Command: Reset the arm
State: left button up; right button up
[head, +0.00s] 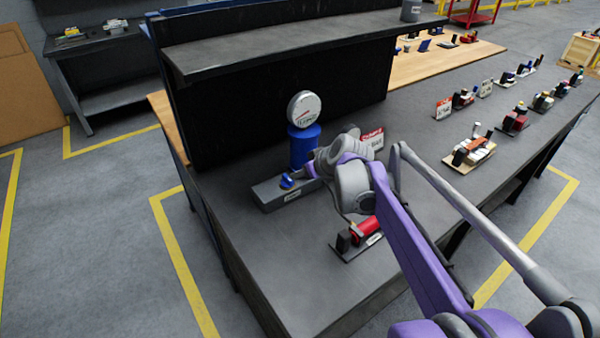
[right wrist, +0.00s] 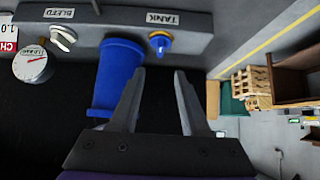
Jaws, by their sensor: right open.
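A grey valve block (head: 275,194) stands on the dark bench and carries a blue-and-yellow knob (head: 287,181). In the right wrist view this knob (right wrist: 160,43) sits under the label TANK, and a white knob (right wrist: 63,38) sits under BLEED. A blue cylinder (head: 304,148) and a round gauge (head: 304,108) rise behind the block. My right gripper (right wrist: 159,76) is open and empty. Its fingertips point toward the TANK knob with a gap left, and one finger overlaps the blue cylinder in the picture. In the head view my right arm hides the fingers. My left gripper is not in view.
A red cylinder on a small plate (head: 365,233) sits on the bench near my right arm. A red-and-white sign (head: 371,140) stands behind the arm. Several small assemblies line the bench at the right. A shelf (head: 280,42) overhangs the back. The bench's front left is clear.

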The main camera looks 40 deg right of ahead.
dwell(0.5)
